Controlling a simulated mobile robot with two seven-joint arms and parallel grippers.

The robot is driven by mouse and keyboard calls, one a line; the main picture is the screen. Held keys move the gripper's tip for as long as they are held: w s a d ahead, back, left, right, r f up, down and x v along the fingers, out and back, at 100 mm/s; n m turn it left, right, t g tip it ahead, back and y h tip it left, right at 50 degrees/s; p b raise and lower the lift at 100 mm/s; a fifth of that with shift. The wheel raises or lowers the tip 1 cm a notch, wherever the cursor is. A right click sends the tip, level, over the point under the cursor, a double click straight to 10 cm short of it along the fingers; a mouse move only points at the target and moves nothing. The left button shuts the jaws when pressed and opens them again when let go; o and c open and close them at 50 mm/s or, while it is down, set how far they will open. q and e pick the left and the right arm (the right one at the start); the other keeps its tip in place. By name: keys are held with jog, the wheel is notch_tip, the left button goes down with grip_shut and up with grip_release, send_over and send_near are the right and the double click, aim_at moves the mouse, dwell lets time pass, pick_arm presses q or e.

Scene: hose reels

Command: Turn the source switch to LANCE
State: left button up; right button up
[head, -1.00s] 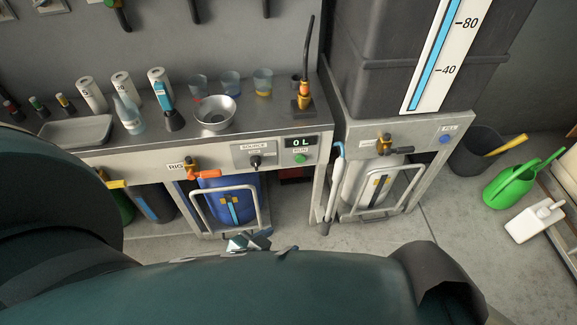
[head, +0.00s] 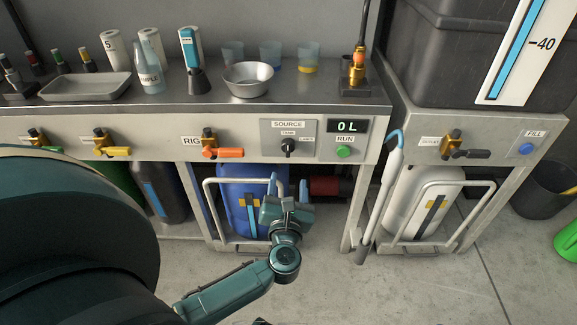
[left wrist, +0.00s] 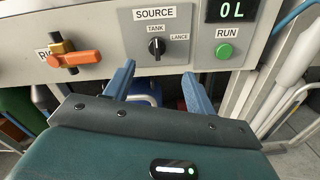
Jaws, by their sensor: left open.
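The source switch is a black knob (head: 288,147) on a grey panel (head: 268,141) labelled SOURCE, on the bench front. It also shows in the left wrist view (left wrist: 157,47), with TANK marked above it and LANCE to its right. The knob appears to point up, towards TANK. My left gripper (head: 288,188) is open and empty, below the panel with its two blue fingers pointing up. In the left wrist view the fingertips (left wrist: 158,69) stand either side of and just below the knob, apart from it. My right gripper is not in view.
Right of the switch are the 0 L display (head: 347,125) and green RUN button (head: 344,151). An orange-handled RIG valve (head: 222,153) is to the left. A blue drum (head: 238,205) stands below. A blue-hooked lance (head: 382,190) leans at the right bench leg.

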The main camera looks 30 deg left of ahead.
aim_at(288, 151)
pick_arm(q)
jog(key=shift+n, duration=0.3)
jog(key=x, duration=0.4)
jog(key=b+x, duration=0.1)
jog(key=x, duration=0.7)
jog(key=shift+s+a+f+b, duration=0.15)
jog(key=shift+a+f+b, duration=0.15)
jog(key=shift+f+b, duration=0.1)
jog(key=shift+w+a+g+y, duration=0.3)
jog(key=shift+w+a, duration=0.05)
jog(key=shift+w, duration=0.25)
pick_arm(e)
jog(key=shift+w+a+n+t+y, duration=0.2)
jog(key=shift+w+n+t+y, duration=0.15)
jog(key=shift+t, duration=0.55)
pick_arm(q)
jog(key=shift+c, duration=0.2)
jog(key=c, duration=0.9)
